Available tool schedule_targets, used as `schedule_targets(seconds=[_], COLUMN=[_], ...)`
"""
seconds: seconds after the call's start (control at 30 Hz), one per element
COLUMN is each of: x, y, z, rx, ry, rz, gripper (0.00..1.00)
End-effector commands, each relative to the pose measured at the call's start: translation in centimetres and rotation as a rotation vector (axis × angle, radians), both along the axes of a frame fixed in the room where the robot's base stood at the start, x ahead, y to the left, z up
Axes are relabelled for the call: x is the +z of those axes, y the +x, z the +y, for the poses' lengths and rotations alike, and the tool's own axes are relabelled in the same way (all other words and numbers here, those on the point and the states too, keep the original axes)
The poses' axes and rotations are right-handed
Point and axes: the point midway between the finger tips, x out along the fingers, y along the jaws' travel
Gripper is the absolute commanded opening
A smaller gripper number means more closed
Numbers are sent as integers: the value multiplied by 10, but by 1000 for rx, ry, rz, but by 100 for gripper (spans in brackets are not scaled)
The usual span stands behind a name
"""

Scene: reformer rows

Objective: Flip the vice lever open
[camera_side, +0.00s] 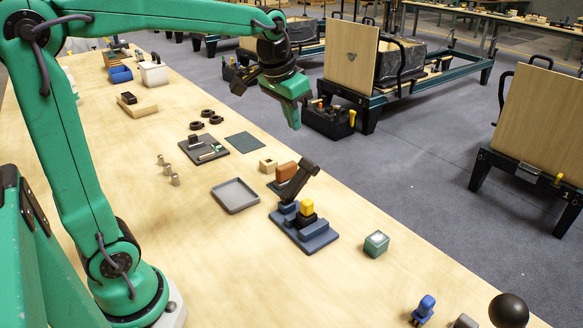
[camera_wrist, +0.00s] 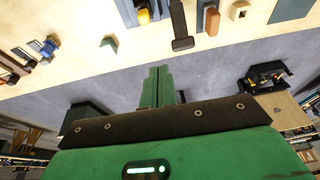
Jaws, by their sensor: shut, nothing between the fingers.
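The vice (camera_side: 318,231) is a blue-grey base with blue jaws on the wooden bench, with a yellow and black piece (camera_side: 306,208) between them. Its dark lever (camera_side: 297,184) stands up from the jaws, tilted to the upper right and ending in a wider head. In the wrist view the lever (camera_wrist: 179,22) shows at the top, beside part of the vice (camera_wrist: 151,10). My gripper (camera_side: 294,124) is in the air beyond and above the lever, apart from it. In the wrist view its green fingers (camera_wrist: 161,70) are together and empty.
A brown block (camera_side: 287,172) stands just behind the lever. A grey tray (camera_side: 235,196) lies left of the vice and a green-grey block (camera_side: 376,243) to its right. Reformer frames (camera_side: 402,84) stand on the floor beyond.

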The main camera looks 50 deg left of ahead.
Motion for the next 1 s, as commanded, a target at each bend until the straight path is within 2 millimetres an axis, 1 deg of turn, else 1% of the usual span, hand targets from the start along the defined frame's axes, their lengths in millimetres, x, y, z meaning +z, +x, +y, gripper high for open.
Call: schedule_targets(seconds=[0.03,0.1,0.33,0.6,0.8,1.0], x=[-3,-5,-18,-40,-60,-76], y=[9,21,58,99,126,143], z=[3,6,17,31,42,50], rx=[1,1,2,2,3,2], ry=[0,1,1,0,-2,-3], rz=[11,22,59,104,135,155], gripper=[0,0,0,0,0,0])
